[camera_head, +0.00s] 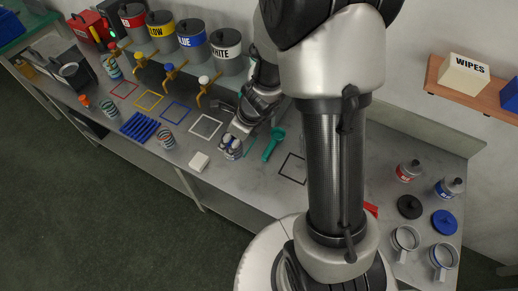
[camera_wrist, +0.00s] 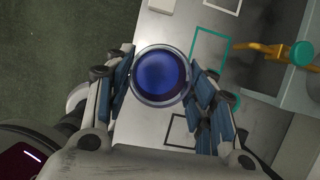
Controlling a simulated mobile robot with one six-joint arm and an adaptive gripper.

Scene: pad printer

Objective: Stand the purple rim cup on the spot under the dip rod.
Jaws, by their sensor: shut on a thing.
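My gripper (camera_wrist: 162,85) is shut on a round cup (camera_wrist: 161,72), with a finger on either side of it. From above, the cup has a pale greyish rim and a deep blue-violet inside. In the head view my gripper (camera_head: 236,138) holds the cup (camera_head: 233,152) over the bench, left of a teal scoop-like tool (camera_head: 272,146). I cannot tell whether its base touches the bench. The rim's purple colour is not clear. Other striped cups stand at the left, one (camera_head: 167,136) near blue sticks. I cannot make out the dip rod or the spot under it.
Coloured square outlines mark the bench, including white (camera_head: 205,127), blue (camera_head: 176,112) and black (camera_head: 292,168). Paint canisters (camera_head: 227,50) with taps line the back. A white block (camera_head: 199,161) lies near the front edge. Bottles, lids and mugs (camera_head: 405,240) stand at the right.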

